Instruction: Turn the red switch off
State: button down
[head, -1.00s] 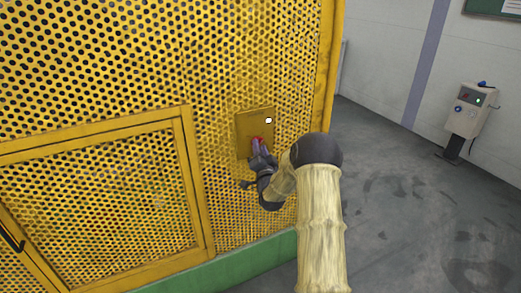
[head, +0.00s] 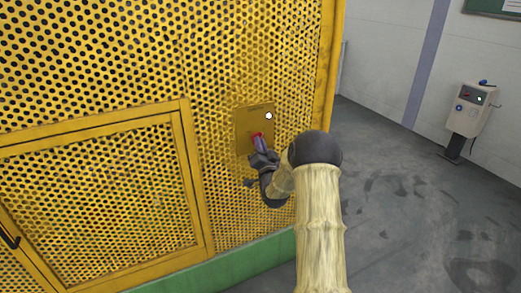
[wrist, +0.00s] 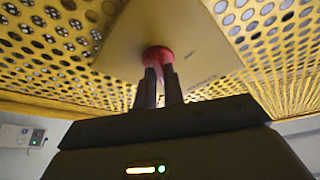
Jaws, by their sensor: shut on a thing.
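The red switch (head: 257,135) sits on a yellow plate (head: 242,118) fixed to the perforated yellow guard. A small white round spot (head: 269,116) shows on the plate above and right of the switch. My gripper (head: 259,143) is at the switch, with its fingers closed on it. In the wrist view the two dark fingers of my gripper (wrist: 158,78) meet the red switch (wrist: 158,54) from below, and the fingertips partly hide it. I cannot make out the switch's handle direction.
The yellow mesh guard (head: 90,60) fills the left, with a framed mesh door (head: 188,170) and a green base (head: 225,271). A grey control box (head: 468,108) on a stand is at the right. The grey floor (head: 400,200) between is clear.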

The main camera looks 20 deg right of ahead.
jog(key=n+y+b, duration=0.3)
jog(key=n+b, duration=0.1)
jog(key=n, duration=0.3)
jog(key=n+y+b, duration=0.4)
jog(key=n+b, duration=0.1)
jog(key=n, duration=0.3)
jog(key=d+n+g+y+b, duration=0.1)
jog(key=n+y+b, duration=0.3)
jog(key=n, duration=0.3)
jog(key=shift+f+n, duration=0.1)
jog(key=shift+n, duration=0.2)
jog(key=shift+n+b, duration=0.3)
jog(key=c, duration=1.5)
grip_release()
jog(key=shift+s, duration=0.1)
jog(key=p+v, duration=0.2)
jog(key=v, duration=1.5)
